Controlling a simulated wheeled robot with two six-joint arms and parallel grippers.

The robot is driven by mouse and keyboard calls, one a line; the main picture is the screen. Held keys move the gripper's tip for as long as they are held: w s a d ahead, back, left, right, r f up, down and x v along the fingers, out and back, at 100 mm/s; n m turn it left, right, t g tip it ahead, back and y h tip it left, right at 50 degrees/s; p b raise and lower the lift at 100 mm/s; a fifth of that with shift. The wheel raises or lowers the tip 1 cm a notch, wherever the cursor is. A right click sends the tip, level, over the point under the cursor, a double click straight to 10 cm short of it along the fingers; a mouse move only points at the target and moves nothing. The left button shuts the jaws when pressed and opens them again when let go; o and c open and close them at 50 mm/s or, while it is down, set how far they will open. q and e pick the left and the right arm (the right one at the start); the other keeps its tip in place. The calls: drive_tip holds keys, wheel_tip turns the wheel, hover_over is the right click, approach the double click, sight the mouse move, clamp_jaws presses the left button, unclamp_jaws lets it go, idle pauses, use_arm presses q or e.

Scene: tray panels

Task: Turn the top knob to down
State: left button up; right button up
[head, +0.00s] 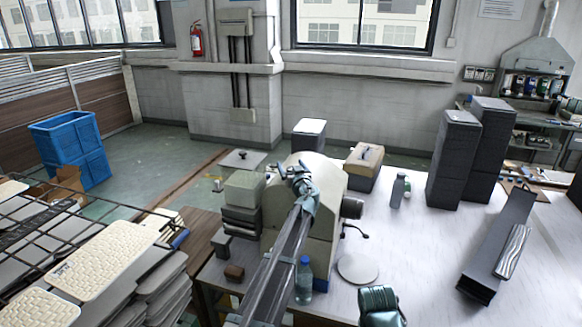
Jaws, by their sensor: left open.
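A beige machine housing (325,187) stands on the white table, with a dark round part (352,207) on its right side. A small dark lever (356,230) sticks out below that part. I cannot make out the top knob for certain; my left gripper and arm cover part of the housing's front. My left gripper (299,172) is open at the upper front of the housing, and I cannot tell whether it touches anything. My right gripper is not in view; a teal part at the bottom edge seems to be my right arm.
A water bottle (304,281) stands close to my left arm, and a round white disc (358,268) lies right of it. Grey boxes (241,190) are stacked left of the housing. Tall dark boxes (453,160) and a long dark channel (497,250) stand right. The table's middle right is clear.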

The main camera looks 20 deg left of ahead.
use_arm(q)
drive_tip(key=shift+s+d, duration=0.1)
drive_tip(key=v, duration=1.3)
drive_tip(key=shift+s, duration=0.25)
drive_tip(key=shift+d, duration=0.1)
